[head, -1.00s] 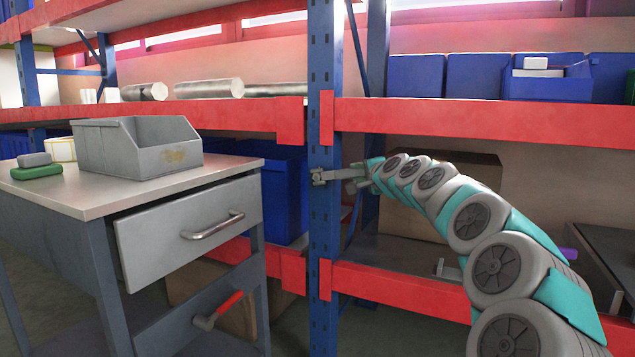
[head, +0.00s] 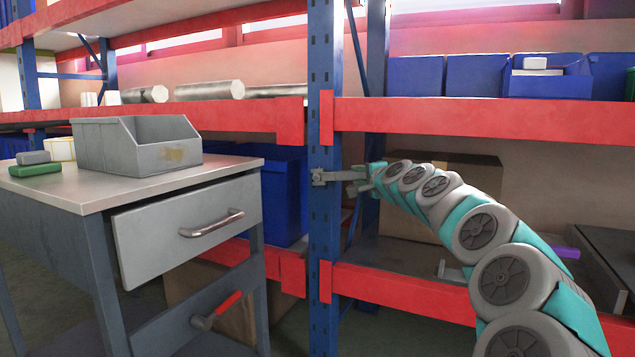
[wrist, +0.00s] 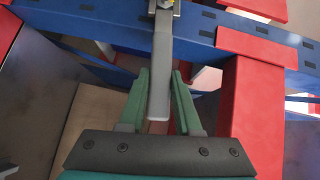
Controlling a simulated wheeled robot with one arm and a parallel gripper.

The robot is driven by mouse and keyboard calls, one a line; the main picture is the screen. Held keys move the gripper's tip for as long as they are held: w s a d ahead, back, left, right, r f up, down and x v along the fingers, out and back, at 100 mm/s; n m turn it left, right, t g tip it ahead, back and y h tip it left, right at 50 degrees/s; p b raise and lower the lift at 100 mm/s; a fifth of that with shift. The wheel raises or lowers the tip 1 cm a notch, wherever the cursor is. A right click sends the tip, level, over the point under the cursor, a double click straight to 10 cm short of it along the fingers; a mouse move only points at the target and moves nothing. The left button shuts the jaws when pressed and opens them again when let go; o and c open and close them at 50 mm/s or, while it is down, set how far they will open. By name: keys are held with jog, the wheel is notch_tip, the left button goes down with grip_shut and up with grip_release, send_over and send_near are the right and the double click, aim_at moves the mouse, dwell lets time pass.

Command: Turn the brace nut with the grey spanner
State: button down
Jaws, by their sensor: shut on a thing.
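The grey spanner (wrist: 161,70) is held lengthwise between the green-padded fingers of my gripper (wrist: 161,75) in the wrist view. Its far end lies at the brace nut (wrist: 165,4) on the blue upright (wrist: 205,38), at the top edge. The nut is mostly hidden by the spanner's head and the picture edge; I cannot tell how fully the jaw sits on it. In the head view the spanner (head: 337,175) points left, roughly level, from my gripper (head: 359,181) to the front of the blue upright (head: 322,220).
Red shelf beams (head: 480,112) run above and below my arm. A cardboard box (head: 470,172) stands behind it. At left is a workbench (head: 95,190) with a grey bin (head: 135,150), a drawer (head: 190,225) and a red-handled tool (head: 218,309). Blue bins (head: 415,76) line the upper shelf.

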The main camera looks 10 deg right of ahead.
jog(key=shift+d+f+m+t+b, duration=0.15)
jog(key=shift+f+m+t+b, duration=0.45)
jog(key=shift+b, duration=1.15)
jog(key=shift+f, duration=0.15)
jog(key=shift+f+m+t+y+b, duration=0.3)
jog(key=shift+f+m+t, duration=0.2)
jog(key=shift+f, duration=0.45)
jog(key=shift+r+p, duration=0.4)
jog(key=shift+p, duration=0.75)
jog(key=shift+s+f, duration=0.1)
